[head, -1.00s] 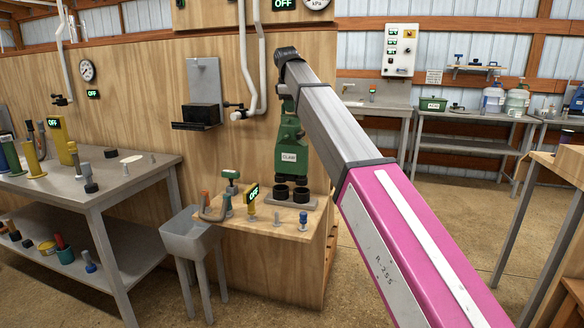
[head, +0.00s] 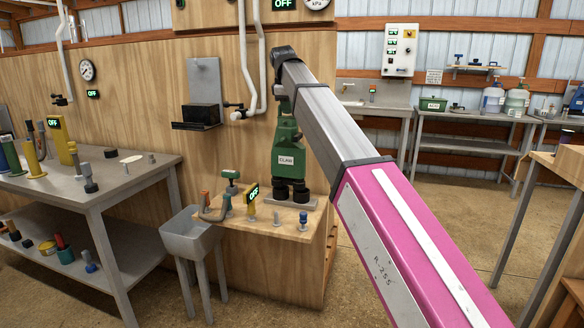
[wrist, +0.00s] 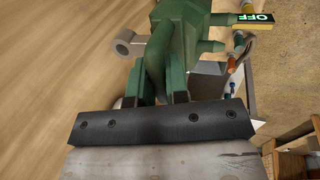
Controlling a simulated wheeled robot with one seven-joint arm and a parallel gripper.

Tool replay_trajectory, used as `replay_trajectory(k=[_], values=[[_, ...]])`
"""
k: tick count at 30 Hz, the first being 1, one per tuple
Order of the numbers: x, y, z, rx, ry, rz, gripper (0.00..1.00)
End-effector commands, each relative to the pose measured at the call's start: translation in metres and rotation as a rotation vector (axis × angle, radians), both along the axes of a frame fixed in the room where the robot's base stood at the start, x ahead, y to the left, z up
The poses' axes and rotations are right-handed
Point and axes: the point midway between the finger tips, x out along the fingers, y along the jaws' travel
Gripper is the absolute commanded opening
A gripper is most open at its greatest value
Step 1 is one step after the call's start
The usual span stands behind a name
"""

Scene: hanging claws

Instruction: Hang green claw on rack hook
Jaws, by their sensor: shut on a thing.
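The green claw (head: 286,148), with a white CLAW label, hangs upright below the end of my arm in the head view. My gripper (wrist: 160,88) is shut on the upper part of the claw, which also shows in the wrist view (wrist: 182,35). The claw's lower end is at the two black cups (head: 291,192) on a grey base on the wooden bench. I cannot tell how deep it sits in them. My arm hides part of the claw's right side. I cannot make out a rack hook for certain.
The wooden bench (head: 262,228) holds a yellow OFF display (head: 252,192) and several small fittings left of the claw. White pipes (head: 246,75) and a black wall shelf (head: 198,117) are on the panel at left. A grey sink (head: 192,230) stands in front.

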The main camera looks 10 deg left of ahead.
Motion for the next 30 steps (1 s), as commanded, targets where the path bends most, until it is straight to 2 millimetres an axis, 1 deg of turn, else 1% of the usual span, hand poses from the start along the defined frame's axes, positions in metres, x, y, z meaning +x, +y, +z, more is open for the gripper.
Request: replay_trajectory(k=[30], values=[[-0.057,0.004,0.0,0.001,-0.001,0.0,0.0]])
